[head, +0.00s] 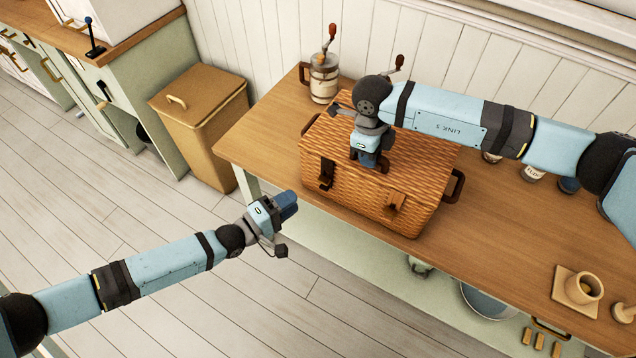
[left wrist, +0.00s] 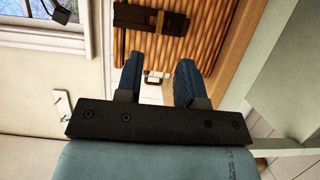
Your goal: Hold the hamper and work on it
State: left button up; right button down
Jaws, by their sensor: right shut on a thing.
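The hamper (head: 400,180) is a brown wicker box with its lid down, standing on the wooden table. Two latches show on its front, a dark left one (head: 327,174) and a brown right one (head: 397,202). A dark carry handle (head: 453,187) is on its right end. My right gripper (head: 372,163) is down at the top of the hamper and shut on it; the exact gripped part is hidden. My left gripper (head: 290,200) is open and empty in front of the table, apart from the hamper. The left wrist view shows a hamper latch (left wrist: 150,19) beyond its spread fingers (left wrist: 158,82).
A grinder (head: 324,78) stands behind the hamper on the table (head: 500,240). A mug (head: 583,287) is at the right. A lidded tan bin (head: 200,118) stands left of the table. The floor in front is clear.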

aim_at(324, 180)
pick_arm(q)
jog(key=x, duration=0.9)
grip_shut()
